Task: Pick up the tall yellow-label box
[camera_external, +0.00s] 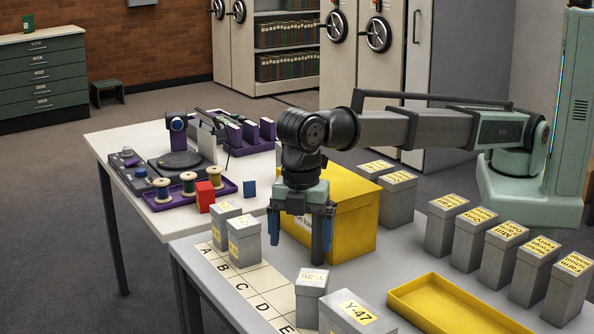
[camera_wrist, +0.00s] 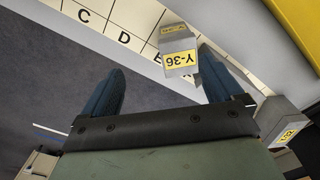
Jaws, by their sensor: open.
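Several grey boxes with yellow labels stand on the grey table, and I cannot tell for sure which one is the tall one. The Y-36 box (camera_external: 310,297) stands at the front by the lettered strip. My gripper (camera_external: 298,238) is open and empty, pointing down in front of the large yellow box, above and behind the Y-36 box. In the wrist view, the Y-36 box (camera_wrist: 178,50) shows beside the right finger of my gripper (camera_wrist: 162,65), apparently below it.
Two labelled boxes (camera_external: 243,243) stand on the lettered strip (camera_external: 265,280). The large yellow box (camera_external: 352,225) is close behind my gripper. A row of labelled boxes (camera_external: 503,255) lines the right, beside an empty yellow tray (camera_external: 395,297). A white table (camera_external: 120,150) with spools adjoins at left.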

